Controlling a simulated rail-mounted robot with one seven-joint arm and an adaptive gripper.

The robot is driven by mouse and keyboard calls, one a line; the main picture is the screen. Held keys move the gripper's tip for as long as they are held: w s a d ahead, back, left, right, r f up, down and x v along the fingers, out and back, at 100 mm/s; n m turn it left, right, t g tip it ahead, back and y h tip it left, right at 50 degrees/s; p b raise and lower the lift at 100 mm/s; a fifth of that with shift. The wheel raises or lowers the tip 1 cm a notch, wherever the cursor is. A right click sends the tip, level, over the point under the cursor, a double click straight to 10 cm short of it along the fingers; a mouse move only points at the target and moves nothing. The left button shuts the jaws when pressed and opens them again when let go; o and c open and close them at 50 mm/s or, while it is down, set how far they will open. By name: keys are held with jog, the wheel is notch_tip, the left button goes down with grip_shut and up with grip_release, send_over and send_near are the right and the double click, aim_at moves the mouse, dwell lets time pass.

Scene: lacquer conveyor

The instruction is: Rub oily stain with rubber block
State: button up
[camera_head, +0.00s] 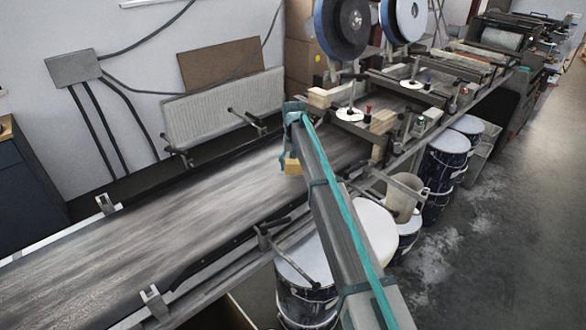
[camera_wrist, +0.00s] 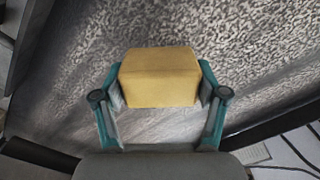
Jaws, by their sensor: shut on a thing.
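A yellow-tan rubber block (camera_wrist: 160,78) is held between the two fingers of my gripper (camera_wrist: 160,92) in the wrist view. In the head view the block (camera_head: 292,165) shows just below my gripper (camera_head: 293,150), over the right part of the grey conveyor belt (camera_head: 150,225). I cannot tell whether the block touches the belt. The belt surface looks streaked and mottled in grey; it fills the background of the wrist view too. No distinct oily stain can be made out; the block and my arm hide part of the belt.
Metal clamps and rails line both belt edges. Two large dark reels (camera_head: 342,22) and machinery stand beyond the gripper. Paint drums (camera_head: 305,275) and a beige bucket (camera_head: 405,195) stand along the near side. A white radiator (camera_head: 224,108) is behind the belt. The belt's left part is clear.

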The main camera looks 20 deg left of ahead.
jog(key=shift+w+d+r+p, duration=0.1)
jog(key=shift+d+r+p, duration=0.05)
jog(key=shift+r, duration=0.3)
jog(key=shift+w+d+r+p, duration=0.1)
jog(key=shift+r+p, duration=0.05)
jog(key=shift+r, duration=0.3)
jog(key=shift+a+r+p, duration=0.1)
jog(key=shift+r+p, duration=0.75)
jog(key=shift+r, duration=1.2)
jog(key=shift+f, duration=0.1)
